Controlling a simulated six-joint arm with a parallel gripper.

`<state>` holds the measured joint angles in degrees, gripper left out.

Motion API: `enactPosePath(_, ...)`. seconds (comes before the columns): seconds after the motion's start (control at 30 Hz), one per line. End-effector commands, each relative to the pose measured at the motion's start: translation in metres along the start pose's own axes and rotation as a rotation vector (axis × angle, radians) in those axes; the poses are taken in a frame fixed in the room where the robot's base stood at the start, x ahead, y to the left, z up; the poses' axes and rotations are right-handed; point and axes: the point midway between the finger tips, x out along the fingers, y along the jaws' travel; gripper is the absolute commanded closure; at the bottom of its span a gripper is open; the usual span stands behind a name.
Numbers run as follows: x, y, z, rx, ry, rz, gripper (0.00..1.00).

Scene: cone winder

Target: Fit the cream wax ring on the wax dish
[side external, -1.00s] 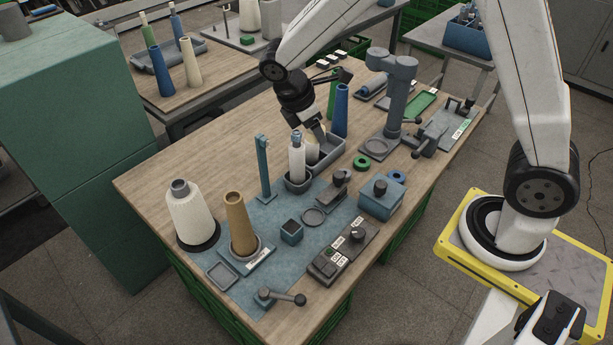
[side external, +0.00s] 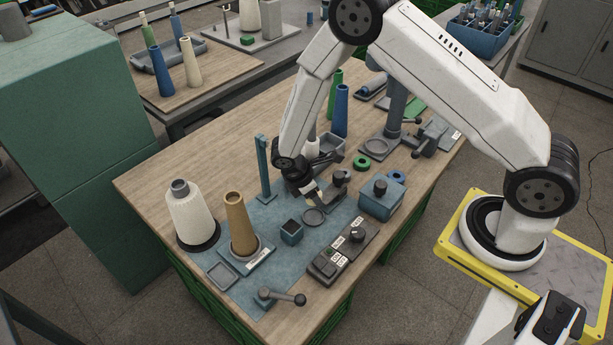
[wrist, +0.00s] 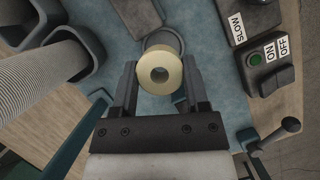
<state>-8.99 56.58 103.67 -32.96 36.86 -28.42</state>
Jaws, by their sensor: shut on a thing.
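The cream wax ring (wrist: 160,73) is pinched between the two fingers of my gripper (wrist: 161,76) in the wrist view, its hole facing the camera. The wax dish is a round grey dish on the blue mat; it shows in the side view (side external: 314,217) and, partly covered by the ring, in the wrist view (wrist: 164,40). In the side view my gripper (side external: 319,203) is low over the mat, just behind the dish. In the wrist view the ring overlaps the dish's near part and is not centred on it. The ring is hard to make out in the side view.
A switch panel (side external: 343,252) stands in front of the dish, a small dark-topped block (side external: 291,232) to its left and a blue box (side external: 380,202) to its right. A blue post (side external: 264,168) rises behind. A green ring (side external: 362,162) lies farther back.

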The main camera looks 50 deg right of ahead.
Motion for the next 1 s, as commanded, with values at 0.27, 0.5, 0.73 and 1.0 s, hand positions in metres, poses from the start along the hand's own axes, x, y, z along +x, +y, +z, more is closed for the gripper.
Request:
enactPosePath(0.27,0.014,0.0,-0.006,-0.001,0.001,0.001,0.97)
enactPosePath(0.5,0.016,0.0,-0.007,-0.001,0.0,0.0,0.97)
enactPosePath(0.73,0.027,0.0,-0.011,-0.001,-0.001,0.0,0.97)
enactPosePath(1.0,0.043,0.0,-0.018,-0.001,0.0,0.0,0.97)
